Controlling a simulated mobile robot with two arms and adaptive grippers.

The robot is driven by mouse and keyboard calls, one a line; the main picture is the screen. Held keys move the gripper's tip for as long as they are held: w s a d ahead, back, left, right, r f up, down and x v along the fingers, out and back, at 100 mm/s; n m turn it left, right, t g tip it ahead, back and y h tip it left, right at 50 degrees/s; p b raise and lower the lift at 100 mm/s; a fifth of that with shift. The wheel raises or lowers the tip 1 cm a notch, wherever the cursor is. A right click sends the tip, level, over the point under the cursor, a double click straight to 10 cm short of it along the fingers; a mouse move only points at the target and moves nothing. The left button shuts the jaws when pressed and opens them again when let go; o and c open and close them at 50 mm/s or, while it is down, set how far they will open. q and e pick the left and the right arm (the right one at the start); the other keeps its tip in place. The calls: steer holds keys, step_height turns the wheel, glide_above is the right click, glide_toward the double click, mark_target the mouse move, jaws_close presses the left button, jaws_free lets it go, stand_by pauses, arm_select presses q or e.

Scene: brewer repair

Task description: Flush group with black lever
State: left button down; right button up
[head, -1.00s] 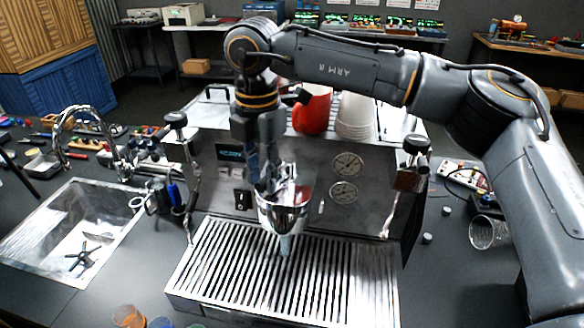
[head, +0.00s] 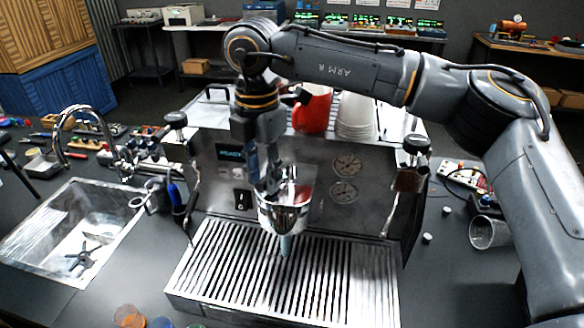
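The steel espresso machine (head: 350,215) stands in the middle of the counter. Its chrome group (head: 284,215) sticks out at the front centre, with something reddish at its top. A short pale bluish streak (head: 285,244) shows just under the group, above the slatted drip tray (head: 385,305). My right gripper (head: 268,185) points down right at the group's upper left side. Its fingers overlap the group's rim, and whether they are closed on anything cannot be told. No black lever can be made out clearly; the gripper covers that area. My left gripper is not in view.
A black rocker switch (head: 242,200) and a lit display (head: 231,154) are left of the gripper. A red cup (head: 312,112) and stacked white cups (head: 356,116) stand on top. A sink (head: 50,255) is at left, a clear cup (head: 488,232) at right.

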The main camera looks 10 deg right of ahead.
stand_by(0.5)
steer(key=s+d+n, duration=0.1)
steer(key=n, duration=0.1)
steer(key=s+d+n, duration=0.1)
steer(key=n, duration=0.1)
steer(key=shift+d+n, duration=0.25)
steer(key=shift+n, duration=0.05)
steer(key=shift+s+d+n, duration=0.2)
steer(key=shift+d+n, duration=0.55)
steer(key=shift+n, duration=0.4)
steer(key=shift+s+d+n, duration=0.2)
steer(key=shift+d+n, duration=0.55)
steer(key=shift+n, duration=0.4)
steer(key=o, duration=0.4)
step_height(320, 180, up, 7)
